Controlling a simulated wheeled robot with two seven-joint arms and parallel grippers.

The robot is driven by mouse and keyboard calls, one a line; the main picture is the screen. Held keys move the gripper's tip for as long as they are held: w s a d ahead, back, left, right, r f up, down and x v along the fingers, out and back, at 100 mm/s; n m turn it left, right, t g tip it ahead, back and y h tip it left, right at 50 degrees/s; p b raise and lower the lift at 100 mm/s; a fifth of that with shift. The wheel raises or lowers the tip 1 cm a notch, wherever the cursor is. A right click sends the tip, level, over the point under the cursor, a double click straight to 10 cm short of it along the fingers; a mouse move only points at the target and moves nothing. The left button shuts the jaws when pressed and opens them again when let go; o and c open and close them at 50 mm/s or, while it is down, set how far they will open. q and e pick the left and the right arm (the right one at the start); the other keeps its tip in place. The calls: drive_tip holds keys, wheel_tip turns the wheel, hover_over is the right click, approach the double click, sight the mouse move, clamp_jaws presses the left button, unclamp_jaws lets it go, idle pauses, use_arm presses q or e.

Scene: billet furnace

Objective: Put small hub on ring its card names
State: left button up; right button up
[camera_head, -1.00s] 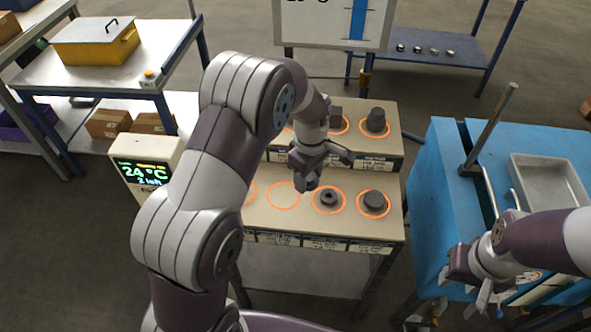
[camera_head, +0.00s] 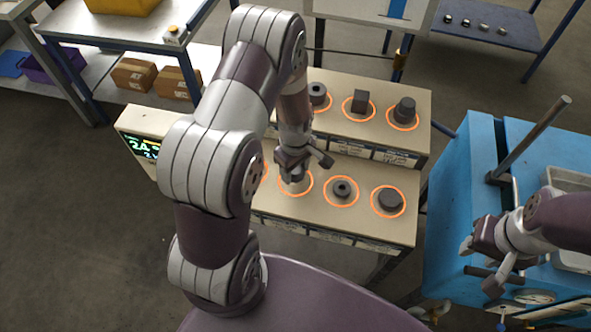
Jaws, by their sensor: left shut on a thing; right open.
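My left gripper (camera_head: 292,174) is shut and points down over an orange ring (camera_head: 311,190) on the lower step of the cream stand. A small pale grey piece (camera_head: 296,186) shows just under its fingers, apparently the small hub; fingers hide most of it, and I cannot tell if it touches the ring surface. To the right, a dark holed hub (camera_head: 343,188) and a dark disc (camera_head: 390,199) sit on their own rings. Cards (camera_head: 325,236) line the stand's front edge, too small to read.
The upper step holds a dark round part (camera_head: 318,95), a dark block (camera_head: 361,101) and a stepped dark part (camera_head: 404,111) on rings. A display box (camera_head: 142,145) stands left. The blue cabinet (camera_head: 455,190) with an upright post (camera_head: 530,140) stands right.

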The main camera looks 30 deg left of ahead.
use_arm(q)
drive_tip(key=shift+s+f, duration=0.15)
drive_tip(key=shift+f, duration=0.9)
drive_tip(key=o, duration=1.4)
drive_tip(key=shift+f, duration=0.1)
drive_tip(key=shift+c, duration=0.2)
